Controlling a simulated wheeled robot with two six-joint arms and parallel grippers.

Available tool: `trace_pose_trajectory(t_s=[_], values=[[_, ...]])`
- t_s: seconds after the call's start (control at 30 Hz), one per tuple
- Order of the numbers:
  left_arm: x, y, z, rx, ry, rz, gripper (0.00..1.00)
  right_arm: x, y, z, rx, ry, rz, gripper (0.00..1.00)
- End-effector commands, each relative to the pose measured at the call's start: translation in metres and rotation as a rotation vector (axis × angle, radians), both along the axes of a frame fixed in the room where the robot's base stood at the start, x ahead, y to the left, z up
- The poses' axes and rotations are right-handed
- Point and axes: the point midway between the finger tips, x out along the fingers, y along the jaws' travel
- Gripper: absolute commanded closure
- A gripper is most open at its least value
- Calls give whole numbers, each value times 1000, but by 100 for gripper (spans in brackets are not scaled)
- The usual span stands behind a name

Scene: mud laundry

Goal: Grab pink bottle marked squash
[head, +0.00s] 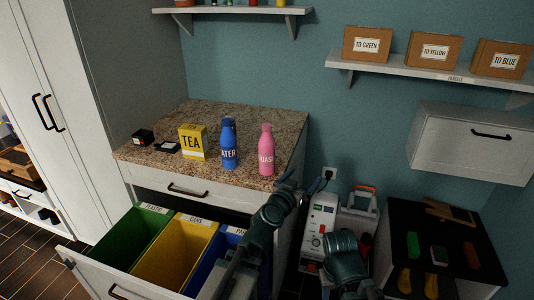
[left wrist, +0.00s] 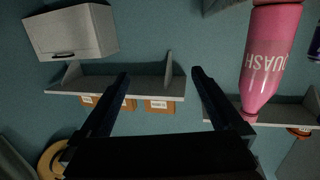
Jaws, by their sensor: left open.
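The pink bottle (head: 266,150) marked "UASH" stands upright near the right front corner of the granite counter (head: 240,118). The blue bottle (head: 229,145) marked "ATER" stands just to its left. My left gripper (head: 303,184) is at the counter's right front edge, to the right of and below the pink bottle. In the left wrist view, which is upside down, the two fingers (left wrist: 158,73) are spread with nothing between them. There the pink bottle (left wrist: 268,60) is close by, outside the fingers on the right. My right gripper does not show; only part of that arm does.
A yellow tea box (head: 193,141) and small dark items stand left of the bottles. Below, an open drawer holds green, yellow and blue bins (head: 178,252). A wall shelf (head: 430,69) with cardboard boxes and a white cabinet (head: 470,145) are at right. A black-topped unit (head: 440,245) stands below.

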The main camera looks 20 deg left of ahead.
Motion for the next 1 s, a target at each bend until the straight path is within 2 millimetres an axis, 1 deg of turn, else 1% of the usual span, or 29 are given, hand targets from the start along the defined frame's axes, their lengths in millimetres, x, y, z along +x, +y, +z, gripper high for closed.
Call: trace_pose_trajectory(t_s=[0.03,0.13,0.2,0.3,0.4,0.5,0.6,0.73,0.87,1.0], values=[[3,14,13,-9,-57,79,0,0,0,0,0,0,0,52],[6,46,27,-11,-122,244,0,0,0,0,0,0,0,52],[4,65,29,-8,-134,345,0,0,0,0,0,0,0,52],[0,87,27,1,-127,455,0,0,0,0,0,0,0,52],[-4,100,24,9,-111,522,0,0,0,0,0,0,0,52],[-6,105,22,12,-103,551,0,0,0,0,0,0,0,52],[-6,106,22,14,-101,556,0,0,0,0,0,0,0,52],[0,107,22,14,-101,555,0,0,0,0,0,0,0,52],[15,111,22,14,-101,556,0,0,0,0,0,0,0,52],[40,118,22,12,-102,555,0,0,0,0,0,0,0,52]])
